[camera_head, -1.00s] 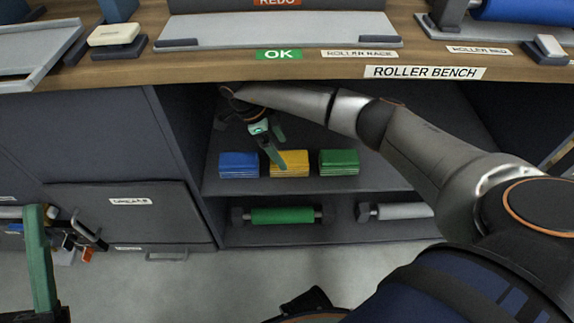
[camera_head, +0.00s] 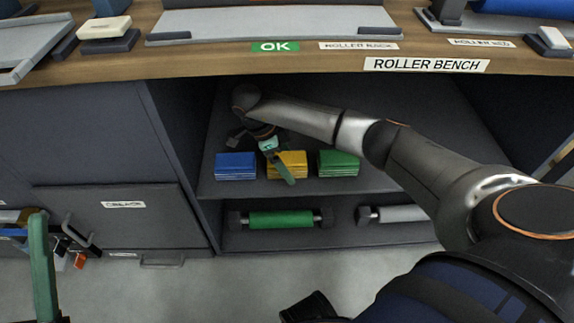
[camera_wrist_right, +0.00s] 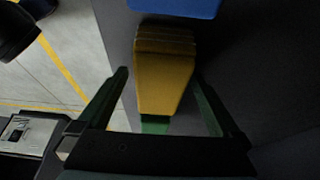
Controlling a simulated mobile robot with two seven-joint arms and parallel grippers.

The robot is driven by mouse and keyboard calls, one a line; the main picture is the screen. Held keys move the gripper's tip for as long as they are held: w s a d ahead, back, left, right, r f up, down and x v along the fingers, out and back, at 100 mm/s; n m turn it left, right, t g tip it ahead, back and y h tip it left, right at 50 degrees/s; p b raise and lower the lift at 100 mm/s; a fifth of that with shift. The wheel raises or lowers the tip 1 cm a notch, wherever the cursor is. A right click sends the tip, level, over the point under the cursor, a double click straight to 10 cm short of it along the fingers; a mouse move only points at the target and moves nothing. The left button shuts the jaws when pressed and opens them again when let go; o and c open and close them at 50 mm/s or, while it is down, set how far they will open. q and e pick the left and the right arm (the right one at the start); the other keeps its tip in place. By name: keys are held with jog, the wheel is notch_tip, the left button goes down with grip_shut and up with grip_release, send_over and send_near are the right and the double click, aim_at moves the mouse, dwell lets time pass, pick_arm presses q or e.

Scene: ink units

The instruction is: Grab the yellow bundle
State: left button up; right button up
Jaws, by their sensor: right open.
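The yellow bundle (camera_head: 294,162) lies on the shelf under the bench, between a blue bundle (camera_head: 235,166) and a green bundle (camera_head: 338,163). My right gripper (camera_head: 283,172) reaches in front of it and hides part of it. In the right wrist view the yellow bundle (camera_wrist_right: 163,80) appears between the open, empty fingers of my right gripper (camera_wrist_right: 162,78), with dark gaps on both sides. I cannot tell how deep the fingers reach. My left gripper (camera_head: 42,260) shows only a green finger at the lower left.
The bench top (camera_head: 330,62) overhangs the shelf. A green roller (camera_head: 282,219) and a grey roller (camera_head: 395,213) lie on the level below. A dark cabinet (camera_head: 95,150) closes off the left side.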

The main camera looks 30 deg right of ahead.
jog(key=shift+f, duration=0.15)
dwell(0.3)
jog(key=c, duration=1.5)
jog(key=shift+c, duration=0.4)
